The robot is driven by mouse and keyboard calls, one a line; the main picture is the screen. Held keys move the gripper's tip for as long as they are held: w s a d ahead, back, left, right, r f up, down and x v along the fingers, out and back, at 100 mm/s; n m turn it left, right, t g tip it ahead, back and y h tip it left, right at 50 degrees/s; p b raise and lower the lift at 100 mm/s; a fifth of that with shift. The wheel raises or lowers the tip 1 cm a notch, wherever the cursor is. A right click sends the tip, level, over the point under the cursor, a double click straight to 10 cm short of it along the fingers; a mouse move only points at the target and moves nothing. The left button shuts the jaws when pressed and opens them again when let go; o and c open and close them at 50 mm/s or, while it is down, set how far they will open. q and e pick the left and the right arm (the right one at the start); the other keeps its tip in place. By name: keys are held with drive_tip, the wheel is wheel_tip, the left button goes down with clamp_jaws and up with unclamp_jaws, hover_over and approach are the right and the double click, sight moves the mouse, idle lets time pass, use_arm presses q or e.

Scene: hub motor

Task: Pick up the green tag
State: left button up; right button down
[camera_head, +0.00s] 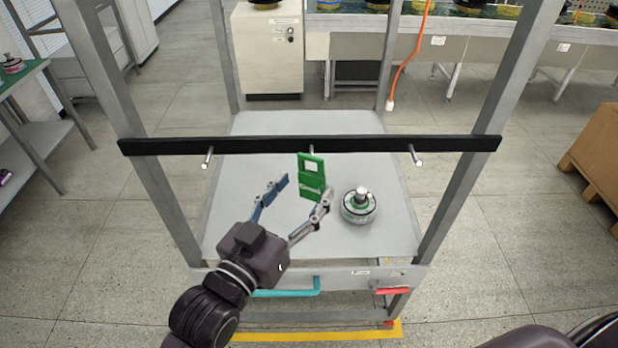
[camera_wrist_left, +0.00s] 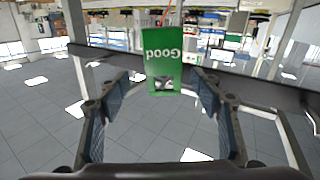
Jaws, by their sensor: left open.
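The green tag (camera_head: 311,177) hangs from the middle peg of a black bar on the metal rack. In the left wrist view the tag (camera_wrist_left: 162,62), with the word "Good" upside down, shows ahead between the open fingers (camera_wrist_left: 160,95). I cannot tell whether a finger touches it. My right gripper is not in view.
The black bar (camera_head: 250,145) crosses the rack, with bare pegs at left (camera_head: 208,157) and right (camera_head: 415,155). A hub motor (camera_head: 359,206) sits on the grey shelf (camera_head: 240,190) below. Rack posts stand on both sides. A cardboard box (camera_head: 598,150) is at far right.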

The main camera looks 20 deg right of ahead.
sight(311, 173)
use_arm(q)
drive_tip(key=p+x, duration=0.2)
drive_tip(key=x, duration=0.2)
drive_tip(key=shift+w+a+r, duration=0.15)
drive_tip(key=shift+w, duration=0.1)
drive_tip(key=shift+w+d, duration=0.25)
drive_tip(key=shift+d, duration=0.05)
drive_tip(key=c, duration=1.4)
drive_tip(key=shift+r+b, duration=0.1)
drive_tip(key=shift+b, duration=0.5)
drive_tip(key=shift+b+v, duration=0.95)
drive_tip(key=shift+v, duration=8.1)
